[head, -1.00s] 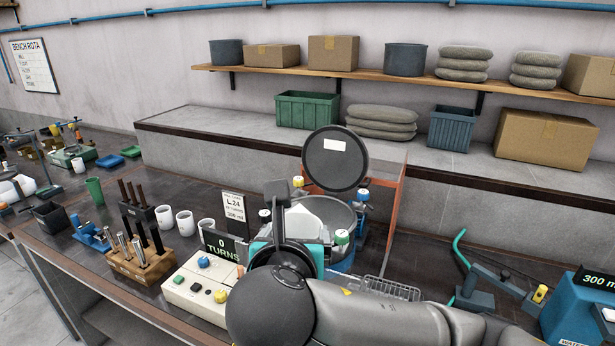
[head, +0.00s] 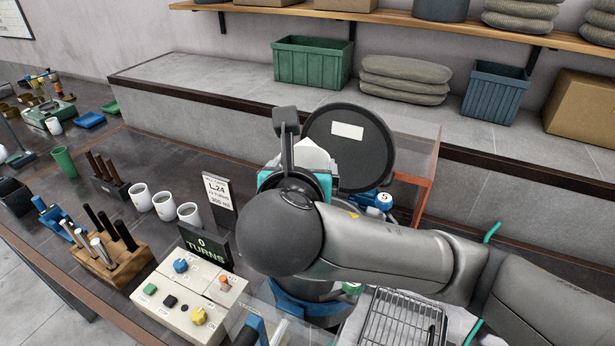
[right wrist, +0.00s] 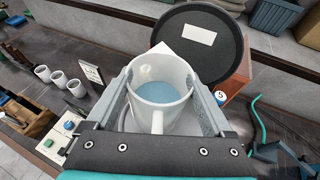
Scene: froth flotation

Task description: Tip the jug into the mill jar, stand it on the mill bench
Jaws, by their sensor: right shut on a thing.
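My right gripper (head: 298,172) is shut on a white jug (head: 313,153), which is mostly hidden behind the gripper in the head view. In the right wrist view the jug (right wrist: 158,117) sits between the two fingers (right wrist: 165,92), its handle toward the camera, and blue-grey liquid shows inside. It looks about upright. The round dark lid (head: 348,160) with a white label stands raised behind the jug. The mill jar is mostly hidden under my right arm; a blue part of the mill (head: 308,308) shows below it. My left gripper is not in view.
A control box (head: 190,290) with a display reading 0 TURNS (head: 203,246) stands at the left. Several white cups (head: 164,205) and a wooden tool block (head: 105,255) are further left. A wire rack (head: 400,320) lies at the front right, and an orange-framed clear guard (head: 425,180) is behind.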

